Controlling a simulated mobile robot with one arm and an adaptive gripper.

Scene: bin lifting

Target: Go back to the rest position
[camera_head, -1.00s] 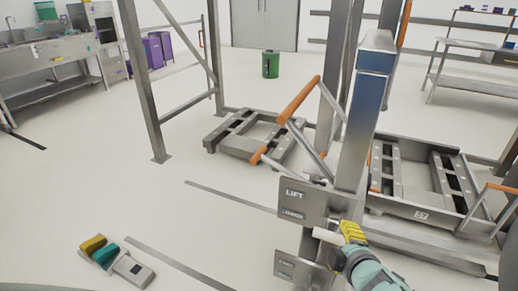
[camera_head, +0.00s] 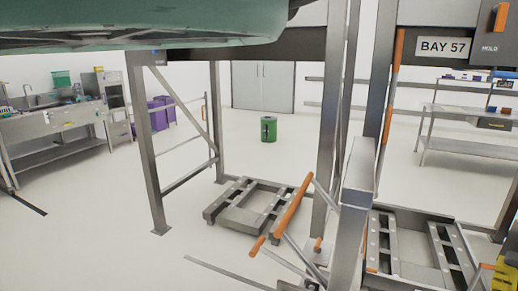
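What appears to be my gripper (camera_head: 507,262), a yellow and dark shape, is cut off at the lower right edge of the view. Its fingertips cannot be made out, so whether it is open or shut does not show. It is to the right of the lift's steel post (camera_head: 357,180) and apart from the orange-handled lever (camera_head: 294,205). The lift's button plate is not in view. A large teal shape (camera_head: 130,32) crosses the top left close to the camera; I cannot tell whether it is part of my arm.
Steel frame legs (camera_head: 149,150) stand left and centre. Low floor frames (camera_head: 245,205) lie at centre and right (camera_head: 455,250). A BAY 57 sign (camera_head: 443,47) hangs at upper right. A green bin (camera_head: 268,129) stands near the doors. Open floor lies to the left.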

